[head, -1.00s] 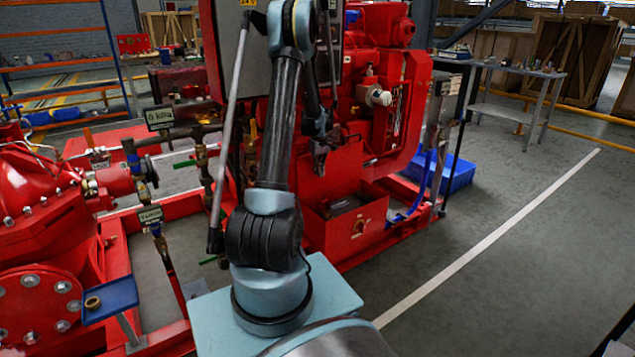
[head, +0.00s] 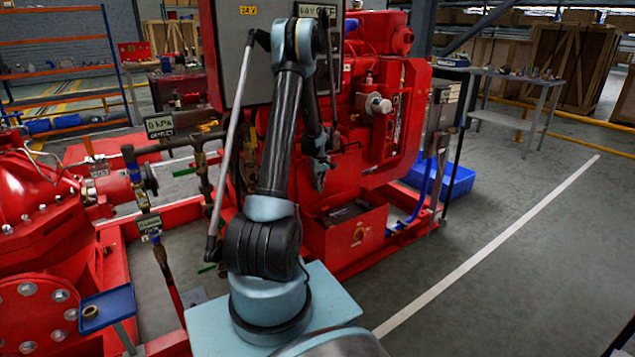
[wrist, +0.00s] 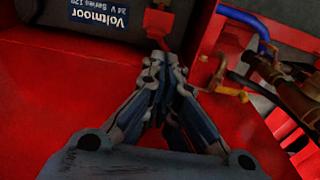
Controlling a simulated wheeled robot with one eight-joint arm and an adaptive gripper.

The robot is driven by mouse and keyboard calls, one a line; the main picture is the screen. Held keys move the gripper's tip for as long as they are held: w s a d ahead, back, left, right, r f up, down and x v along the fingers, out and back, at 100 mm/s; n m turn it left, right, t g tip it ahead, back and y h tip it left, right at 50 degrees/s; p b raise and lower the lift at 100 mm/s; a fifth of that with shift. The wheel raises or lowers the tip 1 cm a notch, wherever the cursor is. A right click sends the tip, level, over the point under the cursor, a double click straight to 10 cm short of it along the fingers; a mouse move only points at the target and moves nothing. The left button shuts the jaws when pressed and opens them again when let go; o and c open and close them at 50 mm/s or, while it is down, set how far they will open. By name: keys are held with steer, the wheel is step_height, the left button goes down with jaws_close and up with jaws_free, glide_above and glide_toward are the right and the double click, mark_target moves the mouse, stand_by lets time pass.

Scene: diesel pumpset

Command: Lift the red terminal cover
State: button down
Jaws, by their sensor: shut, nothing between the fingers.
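The dark battery (wrist: 98,18), labelled Voltmoor, lies at the top left of the wrist view. At its right end is a small red piece (wrist: 160,20) that looks like the terminal cover; it is partly in shadow. My gripper (wrist: 165,62) is shut and empty, its fingertips just below the red piece in the picture. I cannot tell whether they touch it. In the head view my gripper (head: 320,182) hangs above the open red battery box (head: 345,240). The cover cannot be made out there.
Blue and black cables with brass-coloured fittings (wrist: 228,82) lie right of my gripper in the wrist view. A grey control cabinet (head: 240,60) stands behind my arm. Red engine parts (head: 375,105) rise behind the box. Open floor (head: 530,270) lies to the right.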

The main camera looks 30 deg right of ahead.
mark_target(323, 211)
step_height(323, 211, down, 7)
steer(key=shift+w, duration=0.15)
stand_by(0.4)
